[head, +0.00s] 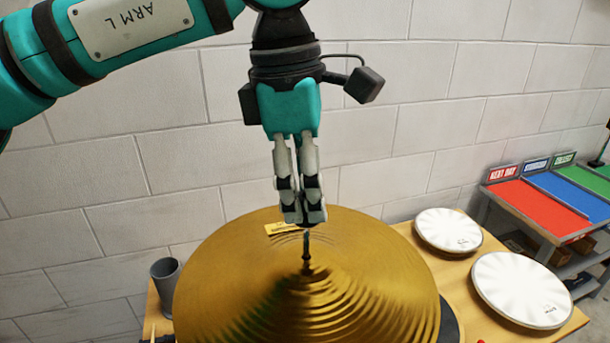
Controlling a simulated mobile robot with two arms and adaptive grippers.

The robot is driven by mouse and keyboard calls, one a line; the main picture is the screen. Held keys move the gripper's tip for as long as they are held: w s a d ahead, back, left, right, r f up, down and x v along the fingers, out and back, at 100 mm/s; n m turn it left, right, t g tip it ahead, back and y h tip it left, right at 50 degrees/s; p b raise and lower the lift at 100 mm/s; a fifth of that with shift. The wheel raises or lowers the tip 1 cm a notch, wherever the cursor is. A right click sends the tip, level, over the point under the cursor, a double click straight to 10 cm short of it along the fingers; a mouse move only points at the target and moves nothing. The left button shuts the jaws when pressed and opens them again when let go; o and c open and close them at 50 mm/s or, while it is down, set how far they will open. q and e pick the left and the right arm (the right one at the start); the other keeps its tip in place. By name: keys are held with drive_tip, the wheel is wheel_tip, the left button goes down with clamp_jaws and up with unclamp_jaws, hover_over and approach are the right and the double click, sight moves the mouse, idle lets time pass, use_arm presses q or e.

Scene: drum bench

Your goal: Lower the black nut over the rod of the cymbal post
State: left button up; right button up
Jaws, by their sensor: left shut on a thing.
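My left gripper (304,218) points straight down above the middle of a large gold cymbal (240,270). Its fingers are closed together around something at their tips. The black nut is hard to make out there, as the dark fingertips hide most or all of it. The thin dark rod of the cymbal post (307,250) stands up from the cymbal's centre, just below the fingertips. I cannot tell whether the rod's top touches what the gripper holds. My right gripper is not in view.
Two white drum heads (448,231) (522,290) lie on the wooden bench (462,300) to the right. A dark grey cup (166,272) stands at the left. Red, blue and green labelled trays (541,210) sit on a rack at the far right. A block wall is behind.

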sight(305, 232)
use_arm(q)
drive_tip(key=shift+f, duration=0.55)
drive_tip(key=shift+w+f+b, duration=0.1)
drive_tip(key=shift+f+b, duration=0.35)
drive_tip(key=shift+b, duration=0.1)
drive_tip(key=shift+f+b, duration=1.7)
drive_tip(key=shift+f, duration=0.3)
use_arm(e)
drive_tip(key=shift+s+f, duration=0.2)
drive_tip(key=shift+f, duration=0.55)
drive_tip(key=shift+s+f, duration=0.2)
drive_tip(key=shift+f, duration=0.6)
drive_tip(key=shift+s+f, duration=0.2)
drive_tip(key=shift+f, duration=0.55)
use_arm(q)
drive_tip(key=shift+f, duration=0.1)
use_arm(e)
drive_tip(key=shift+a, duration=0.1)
use_arm(q)
drive_tip(key=o, duration=1)
drive_tip(key=shift+r, duration=0.25)
drive_tip(key=r, duration=0.3)
drive_tip(key=a+r, duration=0.1)
drive_tip(key=r, duration=0.7)
drive_tip(key=shift+a+r, duration=0.25)
